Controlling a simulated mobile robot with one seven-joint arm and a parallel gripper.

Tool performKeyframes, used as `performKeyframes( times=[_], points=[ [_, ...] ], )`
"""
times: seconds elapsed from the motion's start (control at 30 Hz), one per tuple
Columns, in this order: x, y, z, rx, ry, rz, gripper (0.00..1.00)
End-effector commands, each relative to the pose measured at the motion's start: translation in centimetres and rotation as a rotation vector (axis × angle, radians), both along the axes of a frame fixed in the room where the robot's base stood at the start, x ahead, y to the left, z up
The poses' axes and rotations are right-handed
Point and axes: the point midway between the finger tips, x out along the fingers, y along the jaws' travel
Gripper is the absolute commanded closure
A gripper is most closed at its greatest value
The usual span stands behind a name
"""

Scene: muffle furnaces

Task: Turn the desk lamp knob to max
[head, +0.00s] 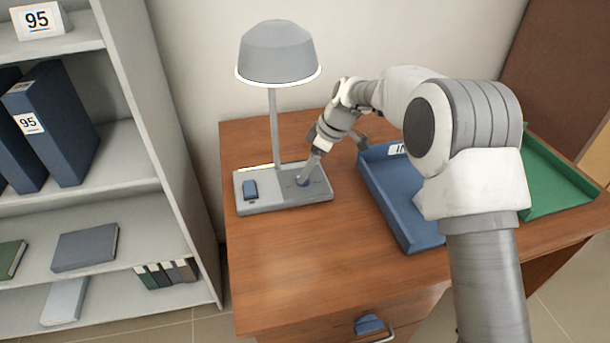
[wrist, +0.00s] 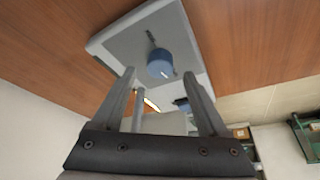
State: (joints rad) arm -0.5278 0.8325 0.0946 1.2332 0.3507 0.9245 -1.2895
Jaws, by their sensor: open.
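The desk lamp (head: 278,52) has a grey shade with a lit rim, a thin post and a flat grey base (head: 270,203). In the wrist view the blue round knob (wrist: 160,64) stands on the lamp base (wrist: 120,42), with a dark mark beside it. My gripper (head: 307,174) points down at the knob, which is mostly hidden by it in the head view. In the wrist view my gripper (wrist: 159,75) is open, and the knob appears just beyond and between the fingertips. I cannot tell whether they touch it. A blue rocker switch (head: 250,189) sits at the base's left.
A blue tray (head: 385,205) lies right of the lamp base, under my arm, and a green tray (head: 548,180) is farther right. A shelf unit (head: 180,180) with binders stands at left. The wooden desk (head: 310,255) is clear in front of the lamp.

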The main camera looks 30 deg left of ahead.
Motion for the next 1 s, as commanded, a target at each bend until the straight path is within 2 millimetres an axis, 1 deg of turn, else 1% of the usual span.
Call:
performKeyframes(
  times=[0.03, 0.2, 0.33, 0.57, 0.6, 0.77, 0.9, 1.0],
  points=[
    [-0.1, 0.3, -0.9, 0.000, 0.001, 0.000, 0.23],
    [-0.1, 1.0, -2.3, 0.000, 0.000, 0.001, 0.23],
    [-0.1, 1.1, -2.7, 0.000, 0.000, 0.000, 0.23],
    [-0.1, 1.1, -2.7, 0.000, 0.000, 0.000, 0.23],
    [-0.1, 1.1, -2.7, 0.000, -0.001, 0.000, 0.31],
    [-0.1, 1.1, -2.7, 0.000, -0.001, 0.000, 0.59],
    [-0.1, 1.1, -2.6, 0.000, 0.000, 0.000, 0.85],
    [-0.1, 1.1, -2.6, 0.000, 0.000, 0.000, 1.00]
  ],
)
